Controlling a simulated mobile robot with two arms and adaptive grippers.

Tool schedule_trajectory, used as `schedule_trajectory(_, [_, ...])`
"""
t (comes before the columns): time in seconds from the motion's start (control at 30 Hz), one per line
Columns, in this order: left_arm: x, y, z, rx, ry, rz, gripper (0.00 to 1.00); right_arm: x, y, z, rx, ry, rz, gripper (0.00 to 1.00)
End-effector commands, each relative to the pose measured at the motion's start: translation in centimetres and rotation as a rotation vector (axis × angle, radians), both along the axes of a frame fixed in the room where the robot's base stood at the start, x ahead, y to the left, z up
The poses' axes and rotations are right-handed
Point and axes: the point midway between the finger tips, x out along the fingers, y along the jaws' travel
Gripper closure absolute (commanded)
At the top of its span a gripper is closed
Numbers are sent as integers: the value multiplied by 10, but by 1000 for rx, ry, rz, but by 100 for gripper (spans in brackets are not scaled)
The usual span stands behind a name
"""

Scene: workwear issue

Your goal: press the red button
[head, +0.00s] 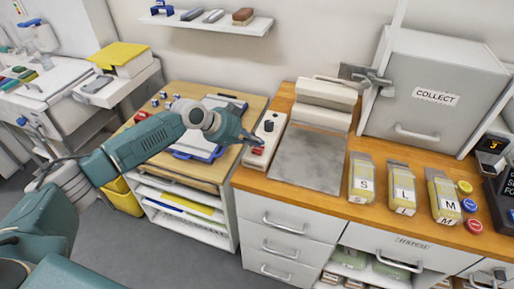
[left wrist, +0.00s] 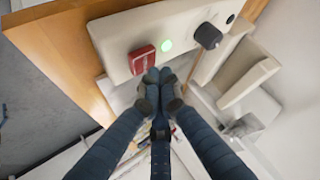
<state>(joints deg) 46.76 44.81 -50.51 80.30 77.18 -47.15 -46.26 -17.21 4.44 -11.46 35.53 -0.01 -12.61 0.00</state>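The red button (head: 257,151) is a small red block on the near end of a white control box (head: 266,136) on the wooden counter. In the left wrist view the red button (left wrist: 142,59) stands out from the box, beside a lit green lamp (left wrist: 166,45) and a black knob (left wrist: 208,35). My left gripper (head: 257,142) is at the button end of the box. In the left wrist view its fingertips (left wrist: 158,78) are together with nothing between them, just below and right of the button. I cannot tell whether they touch it. My right gripper is out of view.
A grey metal plate (head: 307,158) lies right of the box, with several labelled yellow packets (head: 403,187) beyond. A red disc (head: 473,226) lies with yellow and blue ones at the counter's right. A clipboard (head: 199,146) lies on the lower wooden top, left.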

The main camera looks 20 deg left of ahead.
Motion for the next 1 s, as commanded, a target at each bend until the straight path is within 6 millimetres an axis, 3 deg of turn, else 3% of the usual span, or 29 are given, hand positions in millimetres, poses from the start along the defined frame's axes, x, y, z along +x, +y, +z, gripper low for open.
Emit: schedule_trajectory(1.0, [0,0,-10,1,1,0,100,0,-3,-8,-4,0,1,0])
